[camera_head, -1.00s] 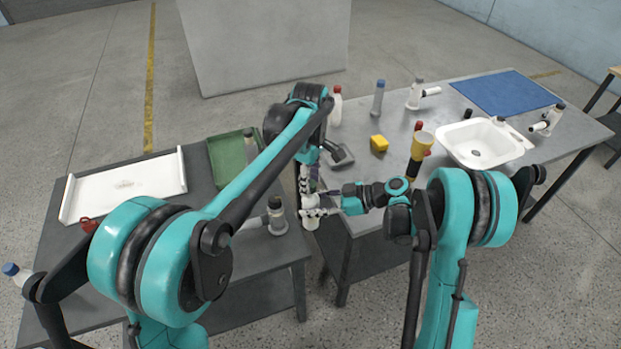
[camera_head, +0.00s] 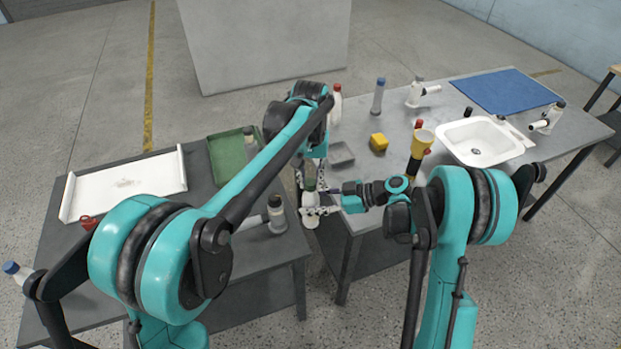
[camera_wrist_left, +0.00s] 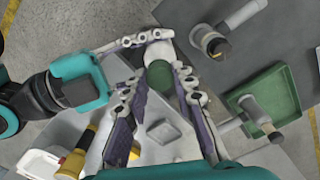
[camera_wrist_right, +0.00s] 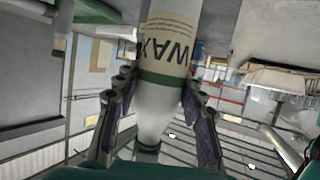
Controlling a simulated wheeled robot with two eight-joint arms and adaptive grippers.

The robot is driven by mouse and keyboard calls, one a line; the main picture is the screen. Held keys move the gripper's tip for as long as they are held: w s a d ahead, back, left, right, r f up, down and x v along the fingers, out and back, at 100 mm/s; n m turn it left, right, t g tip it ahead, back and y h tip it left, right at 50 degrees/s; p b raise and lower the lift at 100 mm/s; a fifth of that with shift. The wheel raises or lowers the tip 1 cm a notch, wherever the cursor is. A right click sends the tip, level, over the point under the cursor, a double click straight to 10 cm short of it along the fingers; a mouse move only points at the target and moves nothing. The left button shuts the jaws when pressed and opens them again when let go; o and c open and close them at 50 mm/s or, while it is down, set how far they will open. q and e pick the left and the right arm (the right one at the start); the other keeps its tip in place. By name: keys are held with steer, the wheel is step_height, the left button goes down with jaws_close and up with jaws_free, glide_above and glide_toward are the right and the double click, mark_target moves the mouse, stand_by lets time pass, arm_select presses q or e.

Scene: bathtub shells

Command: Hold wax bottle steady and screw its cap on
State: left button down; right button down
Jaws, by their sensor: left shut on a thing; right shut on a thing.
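The white wax bottle (camera_wrist_right: 168,75) has a cream label reading "WAX", upside down in the right wrist view. My right gripper (camera_wrist_right: 158,100) is shut around its body. In the head view the bottle (camera_head: 311,222) hangs at the gap between the two tables. The green cap (camera_wrist_left: 160,75) is at the bottle's top in the left wrist view. My left gripper (camera_wrist_left: 155,85) is shut on the cap, with a finger on either side, above my right gripper (camera_head: 317,211). The cap's seating is hidden.
The left table carries a white tray (camera_head: 75,207), a green tray (camera_head: 212,152) and grey-and-white fittings (camera_head: 276,217). The right table carries a small grey tray (camera_head: 341,155), a yellow block (camera_head: 378,142), a white basin (camera_head: 514,157), a blue mat (camera_head: 500,92) and several bottles.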

arm_select(q)
steer(key=m, duration=0.4)
steer(key=shift+m, duration=0.4)
steer(key=m, duration=0.4)
steer(key=shift+m, duration=0.4)
steer(key=c, duration=1.3)
jaws_free()
steer(key=shift+o, duration=0.2)
steer(key=shift+r, duration=2.25)
steer(key=shift+c, duration=0.3)
